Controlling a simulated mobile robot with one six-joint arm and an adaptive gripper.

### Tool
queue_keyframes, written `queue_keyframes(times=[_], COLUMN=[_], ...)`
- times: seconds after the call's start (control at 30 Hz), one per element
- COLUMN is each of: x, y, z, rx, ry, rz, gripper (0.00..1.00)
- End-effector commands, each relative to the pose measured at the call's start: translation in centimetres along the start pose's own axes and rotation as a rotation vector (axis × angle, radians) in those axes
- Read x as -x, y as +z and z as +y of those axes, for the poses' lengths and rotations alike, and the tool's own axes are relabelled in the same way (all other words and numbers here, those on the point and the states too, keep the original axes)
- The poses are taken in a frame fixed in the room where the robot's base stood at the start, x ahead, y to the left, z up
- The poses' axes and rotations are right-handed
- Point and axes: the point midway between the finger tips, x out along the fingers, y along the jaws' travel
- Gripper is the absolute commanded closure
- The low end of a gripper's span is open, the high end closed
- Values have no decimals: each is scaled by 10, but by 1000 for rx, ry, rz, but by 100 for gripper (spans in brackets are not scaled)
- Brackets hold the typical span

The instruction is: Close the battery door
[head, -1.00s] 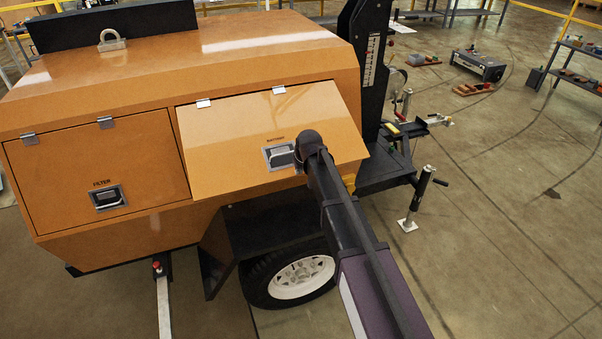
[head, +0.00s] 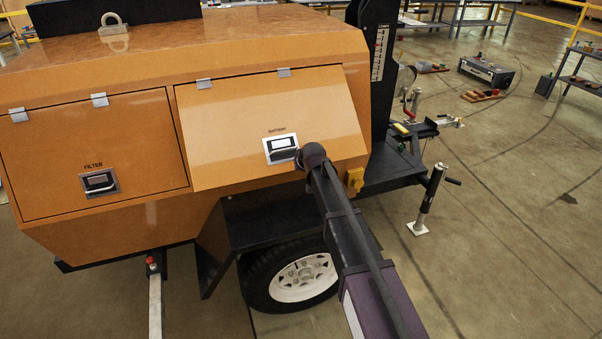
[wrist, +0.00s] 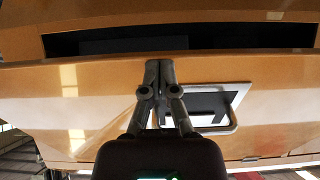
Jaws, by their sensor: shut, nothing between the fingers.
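The battery door (head: 235,125) is an orange panel hinged along its top edge on the orange housing. It stands ajar, tilted outward at the bottom. Its latch (head: 281,148) with a pull handle sits near the lower middle and also shows in the wrist view (wrist: 210,103). In the wrist view a dark gap (wrist: 110,45) runs between the door's lower edge and the housing. My gripper (wrist: 160,66) is shut and empty, its fingertips against or very close to the door's outer face by that edge, beside the latch. In the head view my arm hides the fingers.
The closed filter door (head: 95,155) is to the left. Below are a black fender (head: 270,217) and a wheel (head: 300,278). A jack stand (head: 428,200) and hitch stand to the right. Open floor (head: 510,240) lies at the right.

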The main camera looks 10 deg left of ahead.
Motion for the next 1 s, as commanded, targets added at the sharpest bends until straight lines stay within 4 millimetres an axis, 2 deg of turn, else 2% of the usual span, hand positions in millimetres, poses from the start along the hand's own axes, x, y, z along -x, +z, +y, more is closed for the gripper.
queue_keyframes(times=[0.03, 0.67, 1.0], x=[-13, -89, -130], y=[4, -1, -10], z=[0, 5, 20], rx=[0, -4, -11], ry=[0, 4, 15], rz=[17, 223, 340], gripper=[100, 100, 100])
